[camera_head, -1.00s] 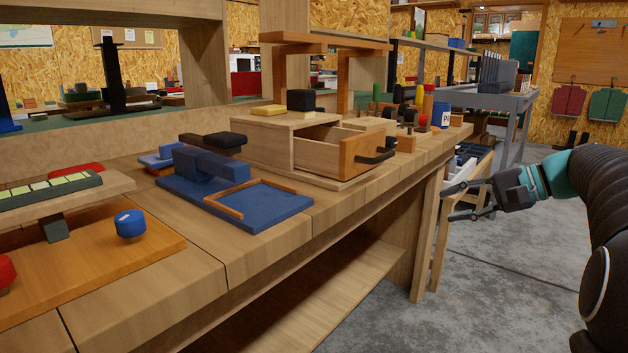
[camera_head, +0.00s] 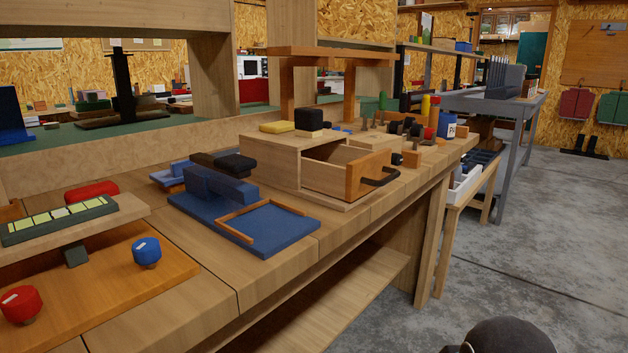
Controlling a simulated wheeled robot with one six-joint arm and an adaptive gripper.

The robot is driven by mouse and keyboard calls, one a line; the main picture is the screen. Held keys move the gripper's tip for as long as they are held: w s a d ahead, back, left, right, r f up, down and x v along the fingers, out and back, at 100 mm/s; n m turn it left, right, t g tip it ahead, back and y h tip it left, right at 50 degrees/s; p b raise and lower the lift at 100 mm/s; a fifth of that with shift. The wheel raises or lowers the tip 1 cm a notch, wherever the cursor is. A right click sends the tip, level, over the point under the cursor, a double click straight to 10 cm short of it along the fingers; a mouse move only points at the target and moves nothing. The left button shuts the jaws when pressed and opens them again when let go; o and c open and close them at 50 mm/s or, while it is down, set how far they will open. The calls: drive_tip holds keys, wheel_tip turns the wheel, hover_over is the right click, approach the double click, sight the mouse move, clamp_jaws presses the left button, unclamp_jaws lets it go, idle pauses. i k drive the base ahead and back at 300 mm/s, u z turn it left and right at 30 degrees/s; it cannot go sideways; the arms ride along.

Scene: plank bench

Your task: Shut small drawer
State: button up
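The small drawer (camera_head: 353,174) is a light wooden box with an orange-brown front and a black handle (camera_head: 381,179). It stands pulled open from its wooden cabinet (camera_head: 270,160) on the plank bench (camera_head: 345,225), with its inside visible from above. A yellow block (camera_head: 277,127) and a black block on a wooden piece (camera_head: 309,121) rest on the cabinet top. My gripper's fingers are not in view. Only a dark rounded part of my arm shows at the bottom right edge, well away from the drawer.
A blue board with a wooden frame (camera_head: 262,228) lies left of the cabinet. Blue (camera_head: 146,251) and red (camera_head: 20,304) knobs are at the lower left. Several small items and a white-and-blue can (camera_head: 446,125) stand behind the drawer. The concrete floor (camera_head: 540,240) at right is clear.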

sight(347, 174)
drive_tip(key=z, duration=0.55)
drive_tip(key=k, duration=1.3)
drive_tip(key=i, duration=0.75)
drive_tip(key=u, duration=0.4)
